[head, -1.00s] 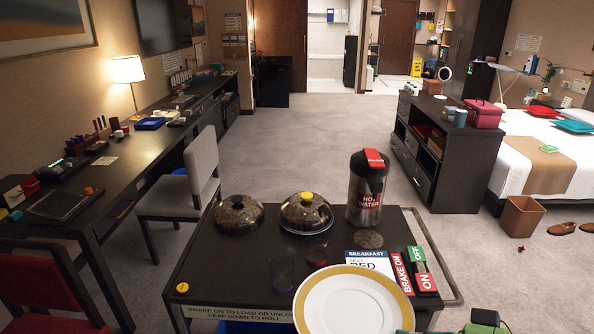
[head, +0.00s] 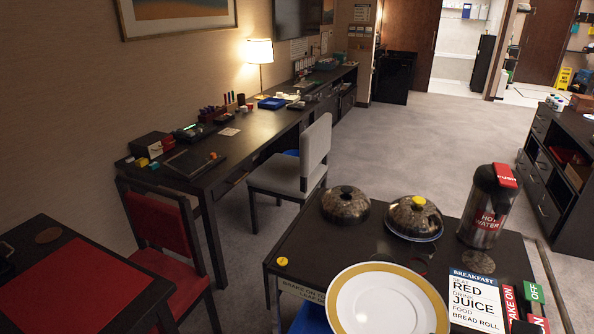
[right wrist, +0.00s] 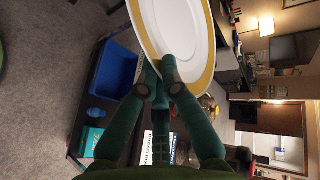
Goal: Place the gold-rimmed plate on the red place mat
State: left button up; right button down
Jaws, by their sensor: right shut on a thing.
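The gold-rimmed plate (head: 387,302) is white with a gold band and shows at the bottom of the head view, in front of the dark cart. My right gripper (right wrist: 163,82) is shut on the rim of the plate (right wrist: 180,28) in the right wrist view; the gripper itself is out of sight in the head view. The red place mat (head: 72,298) lies on a dark table at the lower left of the head view, with its visible part bare. My left gripper is not in view.
The cart (head: 300,240) carries two domed covers, a hot water dispenser (head: 488,205) and a breakfast card (head: 474,296). A red chair (head: 165,245) stands behind the mat's table (head: 40,232). A grey chair (head: 300,165) stands by the desk.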

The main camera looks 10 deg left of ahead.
aim_at(88, 301)
jog(key=j+u, duration=0.25)
jog(key=u, duration=0.15)
jog(key=j+u, duration=0.25)
jog(key=u, duration=0.15)
jog(key=i+j+u, duration=0.1)
jog(key=u, duration=0.3)
jog(key=i+j, duration=0.15)
jog(key=j, duration=0.2)
jog(key=i+j, duration=0.15)
jog(key=j, duration=0.15)
